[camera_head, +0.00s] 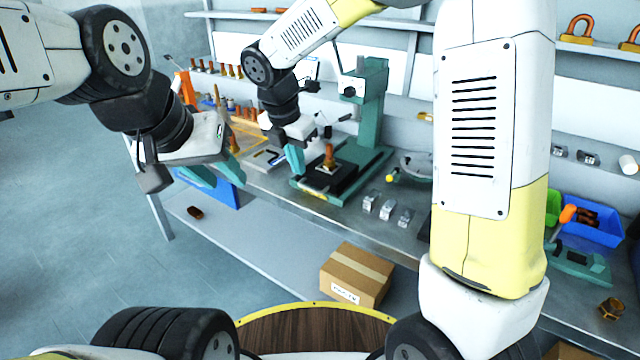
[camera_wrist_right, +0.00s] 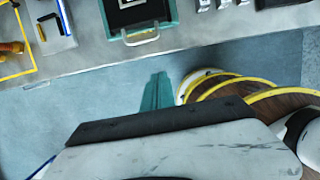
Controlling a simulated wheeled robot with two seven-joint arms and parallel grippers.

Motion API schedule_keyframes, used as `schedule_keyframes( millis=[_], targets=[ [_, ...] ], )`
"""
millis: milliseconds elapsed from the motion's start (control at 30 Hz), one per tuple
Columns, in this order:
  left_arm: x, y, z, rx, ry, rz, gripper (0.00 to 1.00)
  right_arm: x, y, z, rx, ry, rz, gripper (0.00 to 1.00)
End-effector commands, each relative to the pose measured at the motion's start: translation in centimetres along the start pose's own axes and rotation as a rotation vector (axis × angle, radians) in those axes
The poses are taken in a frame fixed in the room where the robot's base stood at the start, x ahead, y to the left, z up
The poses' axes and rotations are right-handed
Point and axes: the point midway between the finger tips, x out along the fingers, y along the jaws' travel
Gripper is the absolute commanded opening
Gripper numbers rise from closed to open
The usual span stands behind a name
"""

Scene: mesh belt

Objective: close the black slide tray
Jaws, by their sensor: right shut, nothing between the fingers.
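The black slide tray (camera_head: 340,173) sits in the green base of the press (camera_head: 366,105) on the bench, with a copper-coloured piece on a light plate upon it. In the right wrist view the black tray (camera_wrist_right: 115,16) shows at the top, with its pale handle (camera_wrist_right: 141,36) at the front edge. My right gripper (camera_head: 296,163) is shut and empty, close to the tray's left front side in the head view. Its teal fingers (camera_wrist_right: 158,90) appear below the handle in the wrist view, apart from it. My left gripper (camera_head: 214,174) is open and empty, farther left, near the bench edge.
Several small metal blocks (camera_head: 387,208) stand on the bench right of the press. A yellow-edged board (camera_head: 247,137) lies to the left. A cardboard box (camera_head: 357,275) is on the lower shelf. A blue bin (camera_head: 592,235) is at the far right.

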Motion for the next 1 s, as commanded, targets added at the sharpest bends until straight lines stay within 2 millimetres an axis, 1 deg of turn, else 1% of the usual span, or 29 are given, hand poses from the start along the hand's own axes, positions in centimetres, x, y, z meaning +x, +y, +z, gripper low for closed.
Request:
schedule_keyframes(
  millis=[167, 267, 500, 600, 700, 800, 1000],
  targets=[
    [0.0, 0.0, 0.0, 0.0, 0.0, 0.0, 0.36, 1.5, 0.2, -0.1, -0.027, -0.001, -0.005, 0.0],
    [0.0, 0.0, 0.0, 0.0, 0.0, 0.0, 0.36, 3.2, 0.2, -0.1, -0.025, 0.001, -0.006, 0.0],
    [0.0, 0.0, 0.0, 0.0, 0.0, 0.0, 0.36, 8.5, 0.1, -0.1, -0.023, 0.002, -0.007, 0.0],
    [0.0, 0.0, 0.0, 0.0, 0.0, 0.0, 0.36, 10.4, 0.1, -0.1, -0.024, 0.001, -0.007, 0.0],
    [0.0, 0.0, 0.0, 0.0, 0.0, 0.0, 0.36, 11.1, 0.2, 1.5, -0.018, -0.001, -0.003, 0.0],
    [0.0, 0.0, 0.0, 0.0, 0.0, 0.0, 0.36, 11.7, 0.2, 2.5, -0.019, -0.001, -0.003, 0.0],
    [0.0, 0.0, 0.0, 0.0, 0.0, 0.0, 0.36, 12.2, 0.2, 3.4, -0.02, -0.002, -0.002, 0.0]
  ],
)
